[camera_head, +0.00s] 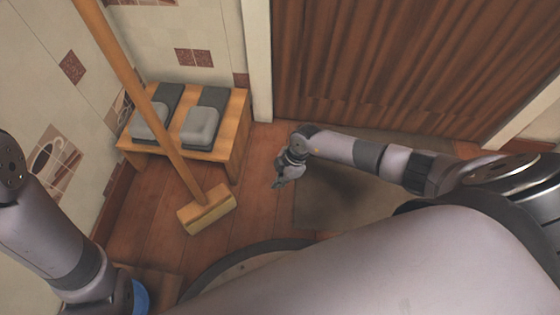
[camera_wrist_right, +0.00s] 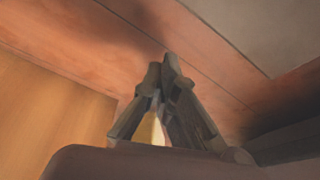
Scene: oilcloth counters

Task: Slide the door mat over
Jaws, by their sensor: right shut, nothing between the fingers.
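The door mat (camera_head: 330,208) is a flat grey-brown rectangle on the wooden floor in the head view, in front of the brown curtain. My right arm and its shadow cover part of it. A pale grey corner, likely the mat (camera_wrist_right: 285,30), shows at the top right of the right wrist view. My right gripper (camera_head: 278,182) is shut and empty, near the mat's left edge; I cannot tell whether it touches. Its fingertips also show in the right wrist view (camera_wrist_right: 163,62), over bare planks. My left arm is at the left edge of the head view, its gripper out of sight.
A small wooden bench (camera_head: 235,135) with grey slippers (camera_head: 200,127) stands against the tiled wall. A broom (camera_head: 208,210) leans left of my right gripper. Bare floor (camera_head: 255,215) lies between broom and mat. The pleated brown curtain (camera_head: 400,65) hangs behind the mat.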

